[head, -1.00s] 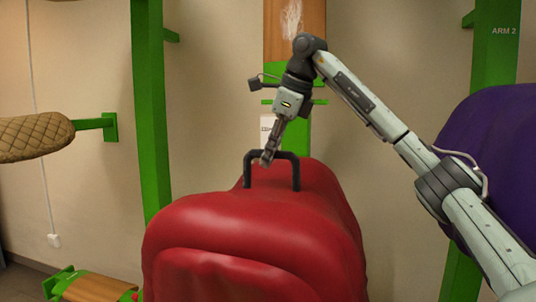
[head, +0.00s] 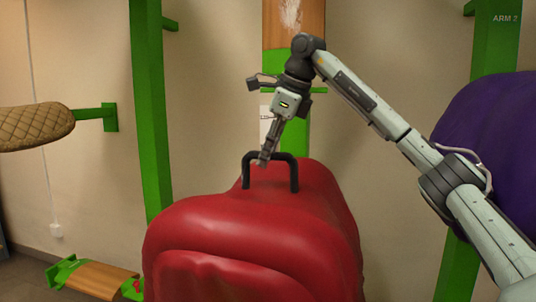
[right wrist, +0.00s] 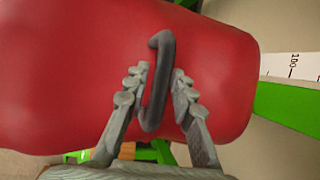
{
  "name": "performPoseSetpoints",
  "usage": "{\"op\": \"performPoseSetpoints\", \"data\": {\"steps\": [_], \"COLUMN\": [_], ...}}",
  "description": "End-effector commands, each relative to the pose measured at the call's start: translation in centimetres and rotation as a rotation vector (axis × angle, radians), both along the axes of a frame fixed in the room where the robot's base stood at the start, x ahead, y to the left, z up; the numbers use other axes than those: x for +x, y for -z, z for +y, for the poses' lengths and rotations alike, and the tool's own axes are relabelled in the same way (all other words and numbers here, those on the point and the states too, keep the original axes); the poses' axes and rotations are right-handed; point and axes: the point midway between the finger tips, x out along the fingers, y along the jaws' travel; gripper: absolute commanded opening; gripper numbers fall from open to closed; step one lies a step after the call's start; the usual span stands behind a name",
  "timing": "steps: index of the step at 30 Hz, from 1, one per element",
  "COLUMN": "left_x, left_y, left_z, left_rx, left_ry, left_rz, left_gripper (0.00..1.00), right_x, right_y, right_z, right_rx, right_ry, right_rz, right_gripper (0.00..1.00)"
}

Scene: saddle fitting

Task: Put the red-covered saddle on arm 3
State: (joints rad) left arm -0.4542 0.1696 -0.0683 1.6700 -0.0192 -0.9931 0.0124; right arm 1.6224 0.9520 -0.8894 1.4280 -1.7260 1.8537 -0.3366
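The red-covered saddle (head: 250,235) fills the lower middle of the head view, with a black handle (head: 295,175) standing up from its top. My right gripper (head: 263,160) points down at the handle's bar. In the right wrist view the handle (right wrist: 157,85) lies between the two fingers of my right gripper (right wrist: 160,85), with small gaps visible on both sides, so the fingers look open around it. The saddle (right wrist: 90,60) shows behind them. My left gripper is not in view. An "ARM 2" label shows at the upper right; no arm 3 label is readable.
A purple-covered saddle (head: 490,140) stands at the right beside a green post (head: 492,60). A tan quilted saddle (head: 30,127) is at the left on a green bracket (head: 95,114). Another green post (head: 152,110) stands behind. A low wooden piece (head: 95,280) is at the lower left.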

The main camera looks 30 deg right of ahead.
Motion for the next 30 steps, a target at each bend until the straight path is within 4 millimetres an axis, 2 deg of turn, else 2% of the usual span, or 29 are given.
{"op": "performPoseSetpoints", "data": {"steps": [1,3,10,14,17,27,30], "left_x": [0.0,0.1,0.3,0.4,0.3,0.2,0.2], "left_y": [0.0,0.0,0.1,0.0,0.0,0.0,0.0], "left_z": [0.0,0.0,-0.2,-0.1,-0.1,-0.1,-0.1], "left_rx": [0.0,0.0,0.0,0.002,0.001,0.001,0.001], "left_ry": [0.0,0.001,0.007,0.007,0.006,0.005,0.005], "left_rz": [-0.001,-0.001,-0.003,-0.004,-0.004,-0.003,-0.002], "left_gripper": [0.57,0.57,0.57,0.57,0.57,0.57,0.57], "right_x": [0.0,0.0,0.0,-0.2,-0.7,-3.6,-4.2], "right_y": [0.0,0.1,0.6,0.1,-1.2,-8.0,-9.3], "right_z": [0.0,0.0,0.0,-0.1,-0.2,-1.1,-1.3], "right_rx": [0.0,-0.002,-0.005,-0.004,-0.002,-0.003,-0.003], "right_ry": [-0.001,-0.001,0.0,0.0,0.0,0.001,0.001], "right_rz": [0.001,0.003,0.015,0.011,0.006,0.002,0.004], "right_gripper": [0.33,0.4,0.4,0.4,0.4,0.4,0.4]}}
